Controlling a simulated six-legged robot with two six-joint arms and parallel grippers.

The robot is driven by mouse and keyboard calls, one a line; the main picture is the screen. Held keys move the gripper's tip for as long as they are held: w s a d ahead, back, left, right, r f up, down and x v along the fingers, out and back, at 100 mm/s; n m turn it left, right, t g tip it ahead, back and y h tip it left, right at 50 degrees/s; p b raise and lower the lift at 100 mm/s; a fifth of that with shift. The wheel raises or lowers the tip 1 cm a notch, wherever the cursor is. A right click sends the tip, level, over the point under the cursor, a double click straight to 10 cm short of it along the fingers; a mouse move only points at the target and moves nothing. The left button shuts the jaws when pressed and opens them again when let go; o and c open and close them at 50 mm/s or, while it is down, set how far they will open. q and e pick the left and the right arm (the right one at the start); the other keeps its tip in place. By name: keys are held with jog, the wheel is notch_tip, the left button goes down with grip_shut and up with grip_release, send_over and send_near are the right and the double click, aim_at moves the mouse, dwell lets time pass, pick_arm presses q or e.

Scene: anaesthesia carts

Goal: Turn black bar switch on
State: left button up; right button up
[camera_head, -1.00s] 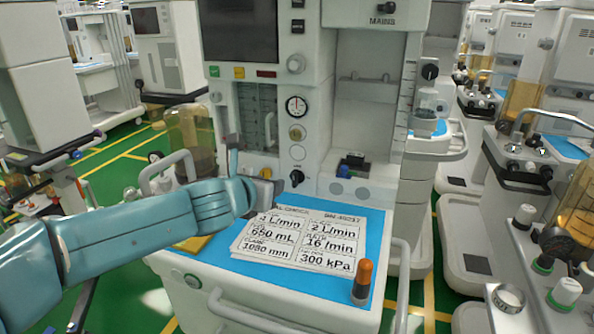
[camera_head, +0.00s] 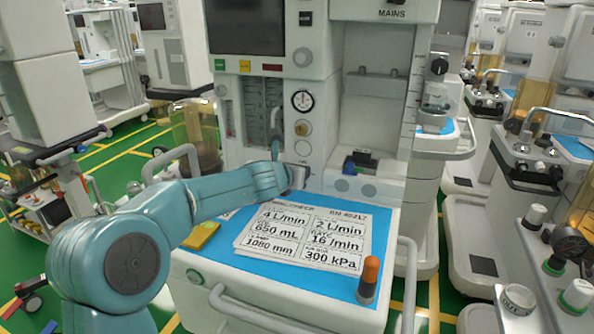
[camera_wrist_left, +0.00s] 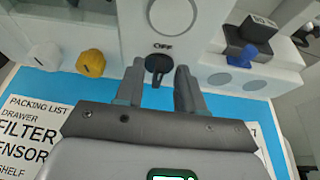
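The black bar switch (camera_wrist_left: 158,64) is on the white front panel of the machine, under the label OFF, in the left wrist view. Its bar looks roughly upright there. My left gripper (camera_wrist_left: 160,76) is open, with one finger on each side of the switch and a visible gap to each; whether the tips reach its depth is hard to tell. In the head view my left gripper (camera_head: 300,177) is in front of the lower panel and hides the switch. My right gripper is not in view.
A blue-and-black item (camera_head: 350,166) sits on the ledge to the right. Side rails (camera_head: 407,270) flank the cart.

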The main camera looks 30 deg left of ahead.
pick_arm(q)
jog(key=shift+w+a+f, duration=0.1)
jog(key=shift+w+f, duration=0.1)
jog(key=shift+w, duration=0.25)
grip_shut()
